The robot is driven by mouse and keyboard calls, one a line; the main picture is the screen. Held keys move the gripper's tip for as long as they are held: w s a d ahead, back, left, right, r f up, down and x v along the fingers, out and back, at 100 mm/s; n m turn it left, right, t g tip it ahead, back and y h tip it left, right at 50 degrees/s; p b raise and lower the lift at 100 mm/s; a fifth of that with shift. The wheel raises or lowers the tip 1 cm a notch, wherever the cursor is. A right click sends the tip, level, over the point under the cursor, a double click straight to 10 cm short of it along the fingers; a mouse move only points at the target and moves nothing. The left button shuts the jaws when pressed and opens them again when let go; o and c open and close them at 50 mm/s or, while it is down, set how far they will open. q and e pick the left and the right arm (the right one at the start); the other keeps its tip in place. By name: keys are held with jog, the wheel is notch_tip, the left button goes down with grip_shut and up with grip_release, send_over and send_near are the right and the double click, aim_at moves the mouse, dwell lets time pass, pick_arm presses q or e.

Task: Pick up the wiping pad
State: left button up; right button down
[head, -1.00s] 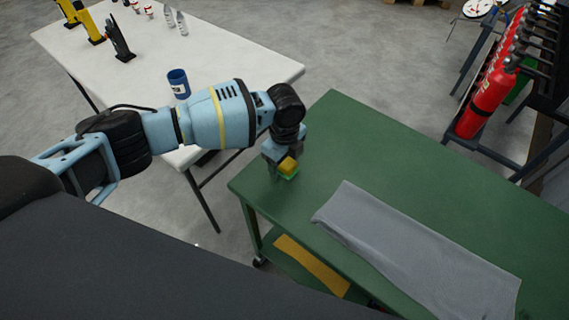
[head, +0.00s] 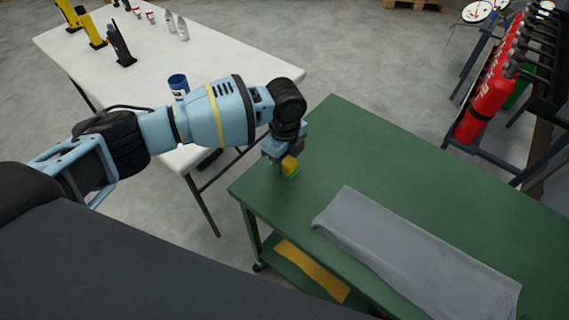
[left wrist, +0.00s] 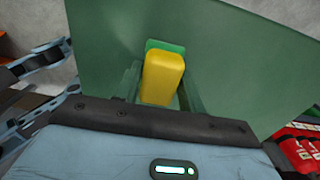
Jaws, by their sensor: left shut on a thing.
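The wiping pad (head: 290,164) is a small yellow block with a green layer, over the near left part of the green bench top. It also shows in the left wrist view (left wrist: 163,78), between the two fingers. My left gripper (head: 281,168) points down and is shut on the pad. I cannot tell for sure whether the pad still touches the bench or hangs just above it. My right gripper is not in view.
A grey cloth (head: 415,245) lies on the green bench (head: 380,150). A yellow strip (head: 310,270) lies on its lower shelf. A white table (head: 215,50) with a blue cup (head: 178,84) stands behind my left arm. Red extinguishers (head: 490,100) stand in a rack at right.

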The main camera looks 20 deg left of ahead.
pick_arm(q)
jog(key=s+a+r+p, duration=0.1)
jog(key=s+r+p, duration=0.1)
jog(key=s, duration=1.4)
jog(key=shift+a+r, duration=0.15)
jog(key=shift+r, duration=0.05)
